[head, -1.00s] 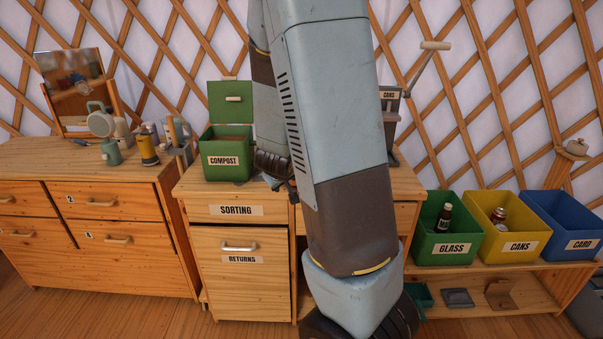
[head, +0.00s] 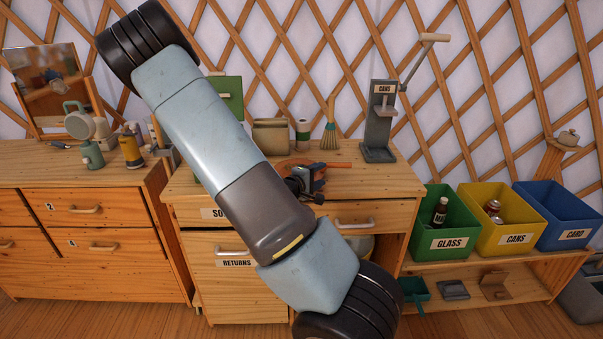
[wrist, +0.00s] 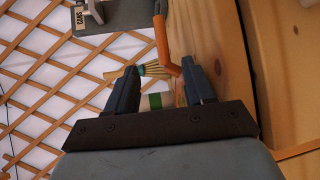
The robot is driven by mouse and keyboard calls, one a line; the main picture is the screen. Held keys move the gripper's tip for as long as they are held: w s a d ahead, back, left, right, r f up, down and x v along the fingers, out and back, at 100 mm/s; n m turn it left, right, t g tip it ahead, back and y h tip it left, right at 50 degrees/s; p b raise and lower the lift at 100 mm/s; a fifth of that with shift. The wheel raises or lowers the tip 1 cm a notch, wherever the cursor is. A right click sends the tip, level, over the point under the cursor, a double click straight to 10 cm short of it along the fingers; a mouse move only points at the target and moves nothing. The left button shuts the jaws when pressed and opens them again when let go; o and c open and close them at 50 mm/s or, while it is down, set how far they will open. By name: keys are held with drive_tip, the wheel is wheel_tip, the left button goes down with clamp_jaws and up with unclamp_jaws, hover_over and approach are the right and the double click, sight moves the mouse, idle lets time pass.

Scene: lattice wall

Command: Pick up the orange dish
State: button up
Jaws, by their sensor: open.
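The orange dish (head: 284,166) lies on the sorting counter, partly hidden behind my arm and gripper. A straight orange part, perhaps its handle, sticks out to the right of my gripper. In the wrist view an orange bar (wrist: 161,42) runs down toward the gap between the fingers, close to the right finger. My gripper (head: 318,176) is low over the counter's front, at the dish in the picture. In the wrist view my gripper (wrist: 158,78) has its fingers apart with nothing clearly held. I cannot tell whether it touches the dish.
Behind on the counter (head: 400,182) stand a tan container (head: 271,136), a bottle with a green band (head: 303,134), a small broom (head: 330,135) and a grey can press (head: 379,125). The green compost bin is mostly hidden by my arm. Glass (head: 440,248), cans and card bins stand right.

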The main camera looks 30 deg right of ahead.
sight(338, 167)
drive_tip(key=x, duration=0.8)
drive_tip(key=shift+w+d, duration=0.1)
drive_tip(key=shift+w, duration=0.05)
drive_tip(key=shift+s+x, duration=0.2)
drive_tip(key=shift+x, duration=2.45)
drive_tip(key=shift+f, duration=0.15)
clamp_jaws()
